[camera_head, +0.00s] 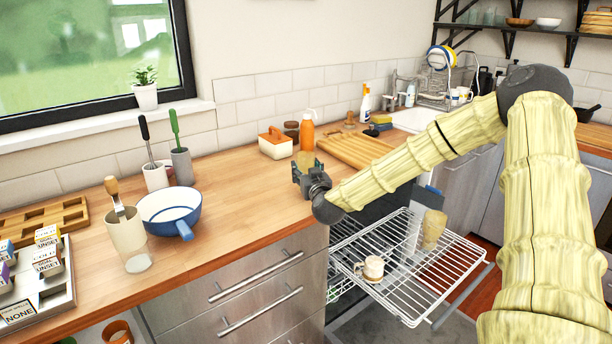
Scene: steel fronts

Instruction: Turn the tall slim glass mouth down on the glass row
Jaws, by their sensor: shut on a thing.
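My gripper (302,178) is above the wooden counter near its right end, shut on a tan, slim glass (306,159). Only the upper part of this glass shows above the jaws; the rest is hidden behind them, and I cannot tell which end its mouth is at. A pulled-out wire dish rack (400,300) is below and to the right of my gripper. An amber tumbler (433,229) stands toward its right side and a white-and-brown mug (371,267) near its front left. I cannot make out which part of the rack is the glass row.
A cutting board (346,150), an orange bottle (307,135) and a white-and-orange box (275,146) stand behind my gripper. A blue-and-white pan (169,208) and a utensil cup (127,240) are on the left. The counter front between pan and gripper is clear.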

